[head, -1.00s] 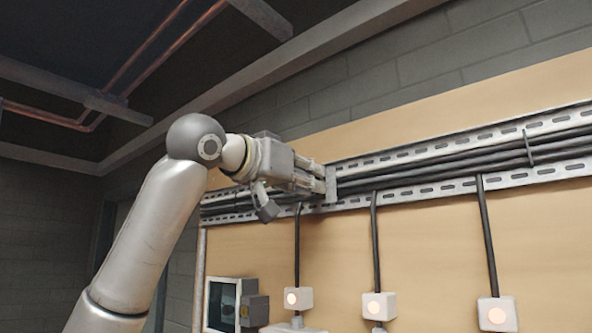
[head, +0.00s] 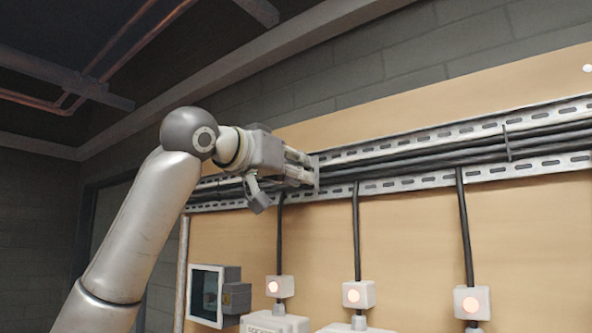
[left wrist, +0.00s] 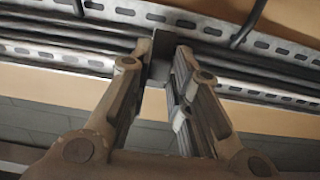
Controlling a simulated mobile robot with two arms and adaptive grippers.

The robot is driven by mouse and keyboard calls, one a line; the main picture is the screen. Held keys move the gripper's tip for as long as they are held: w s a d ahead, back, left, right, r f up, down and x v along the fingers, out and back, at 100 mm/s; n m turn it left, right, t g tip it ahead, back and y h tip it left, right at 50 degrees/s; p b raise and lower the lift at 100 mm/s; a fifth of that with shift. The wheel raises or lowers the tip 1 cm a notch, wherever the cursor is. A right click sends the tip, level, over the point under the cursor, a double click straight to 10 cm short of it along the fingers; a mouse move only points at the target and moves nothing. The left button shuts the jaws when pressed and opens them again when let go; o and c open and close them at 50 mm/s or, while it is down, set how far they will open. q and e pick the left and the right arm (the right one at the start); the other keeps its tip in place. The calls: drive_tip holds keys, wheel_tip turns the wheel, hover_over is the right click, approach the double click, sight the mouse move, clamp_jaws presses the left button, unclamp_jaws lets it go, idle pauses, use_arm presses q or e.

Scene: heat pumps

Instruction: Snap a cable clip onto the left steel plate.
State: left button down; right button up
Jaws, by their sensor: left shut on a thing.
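My left gripper (head: 308,170) is at the cable run on the wall, its fingers pointing right. It is shut on a small flat grey piece (head: 317,173), which seems to be the cable clip. In the left wrist view the grey piece (left wrist: 159,70) sits between the fingertips (left wrist: 163,60), in front of the black cables (left wrist: 90,38). I cannot tell whether it touches them. The cables run between two slotted steel rails (head: 400,194). I cannot tell a separate left steel plate from these rails. My right gripper is not in view.
A thin dark strap (head: 507,142) crosses the cables farther right. Black cables drop to light boxes with glowing round lamps (head: 358,295). A grey cabinet with a dark window (head: 208,295) is below the gripper. The tan wall panel (head: 410,240) is bare between the drops.

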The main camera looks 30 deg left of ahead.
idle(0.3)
use_arm(q)
drive_tip(key=shift+w+p, duration=0.4)
drive_tip(key=shift+w, duration=0.3)
idle(1.2)
drive_tip(key=c, duration=1.5)
unclamp_jaws()
drive_tip(key=shift+o, duration=0.3)
drive_tip(key=shift+w, duration=0.1)
drive_tip(key=s+a+b, duration=0.1)
drive_tip(key=s+b, duration=0.2)
drive_tip(key=s, duration=1.1)
drive_tip(key=shift+b, duration=0.35)
